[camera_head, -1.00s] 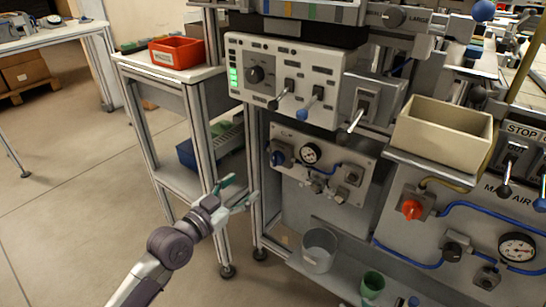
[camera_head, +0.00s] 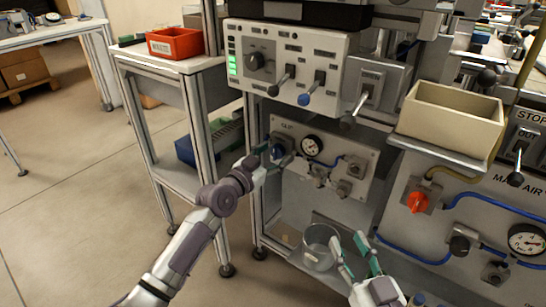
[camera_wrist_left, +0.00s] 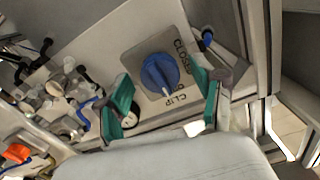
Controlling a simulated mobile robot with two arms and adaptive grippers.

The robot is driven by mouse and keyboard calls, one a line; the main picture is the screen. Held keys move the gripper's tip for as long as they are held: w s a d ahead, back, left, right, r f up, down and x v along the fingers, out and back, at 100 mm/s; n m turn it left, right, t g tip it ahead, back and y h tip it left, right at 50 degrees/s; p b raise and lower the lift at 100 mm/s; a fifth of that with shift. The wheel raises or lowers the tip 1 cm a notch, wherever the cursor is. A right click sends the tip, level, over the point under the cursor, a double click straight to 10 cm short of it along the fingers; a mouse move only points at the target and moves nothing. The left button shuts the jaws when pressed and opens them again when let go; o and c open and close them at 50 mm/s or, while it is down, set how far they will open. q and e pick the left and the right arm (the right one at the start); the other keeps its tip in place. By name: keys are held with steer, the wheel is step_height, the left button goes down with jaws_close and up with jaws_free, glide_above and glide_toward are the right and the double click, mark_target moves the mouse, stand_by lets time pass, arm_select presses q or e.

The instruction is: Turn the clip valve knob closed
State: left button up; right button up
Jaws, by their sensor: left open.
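The clip valve knob (camera_wrist_left: 160,74) is blue, on a square grey plate, in the left wrist view. Its pale pointer mark faces down in the picture. The word CLOSED stands to its right and CLIP below; another label is partly hidden by a finger. My left gripper (camera_head: 275,154) is open in front of the clip panel (camera_head: 362,152), its green-tipped fingers on either side of the knob. In the left wrist view the fingers look apart from the knob. In the head view the gripper largely hides it. My right gripper (camera_head: 353,245) is open and empty, low at the front.
A round gauge (camera_head: 311,145) and blue tubing sit right of the knob. Levers (camera_head: 288,76) stick out from the control box above. A clear bucket (camera_head: 318,248) stands below on the shelf. A frame post stands close left of the panel.

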arm_select(q)
steer(key=c, duration=1.1)
steer(key=shift+c, duration=0.2)
